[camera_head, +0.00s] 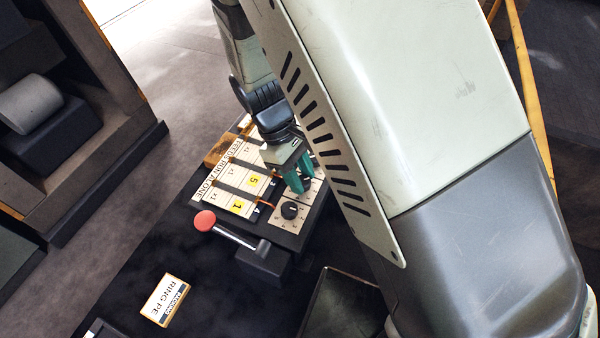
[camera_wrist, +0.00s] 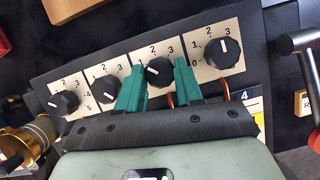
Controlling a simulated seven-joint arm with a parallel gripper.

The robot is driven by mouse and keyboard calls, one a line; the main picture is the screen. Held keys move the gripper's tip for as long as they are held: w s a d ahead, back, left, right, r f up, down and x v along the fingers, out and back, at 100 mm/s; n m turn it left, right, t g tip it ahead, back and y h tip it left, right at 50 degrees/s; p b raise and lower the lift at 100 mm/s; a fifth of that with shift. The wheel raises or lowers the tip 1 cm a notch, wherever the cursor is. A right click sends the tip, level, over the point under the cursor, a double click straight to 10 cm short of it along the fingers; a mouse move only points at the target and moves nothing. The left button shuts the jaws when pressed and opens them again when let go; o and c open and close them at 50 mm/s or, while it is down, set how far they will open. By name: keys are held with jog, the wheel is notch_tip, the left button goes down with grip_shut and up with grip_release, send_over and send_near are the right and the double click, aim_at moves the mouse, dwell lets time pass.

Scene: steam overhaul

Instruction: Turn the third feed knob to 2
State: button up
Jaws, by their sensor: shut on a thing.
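In the wrist view a row of black knobs sits on cream dial plates. My gripper (camera_wrist: 160,82) has its teal fingers on either side of the third knob from the left (camera_wrist: 159,71), shut on it.
A lever with a red ball (camera_head: 205,220) stands beside the panel's near end; its metal shaft (camera_wrist: 308,62) shows at right in the wrist view. Cards with yellow number tags (camera_head: 238,205) lie along the panel. A label plate (camera_head: 165,300) lies on the dark bench.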

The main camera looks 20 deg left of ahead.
jog(key=m, duration=0.2)
jog(key=m+g, duration=0.1)
jog(key=m, duration=0.1)
jog(key=shift+w+g+y, duration=0.15)
jog(key=shift+g+y, duration=0.15)
jog(key=m+g, duration=0.1)
jog(key=m, duration=0.3)
jog(key=shift+w+d+y, duration=0.1)
jog(key=shift+y, duration=0.3)
jog(key=shift+m, duration=0.3)
jog(key=o, duration=1)
jog(key=shift+o, duration=0.2)
jog(key=v, duration=1)
jog(key=shift+w+r, duration=0.25)
jog(key=shift+r, duration=0.1)
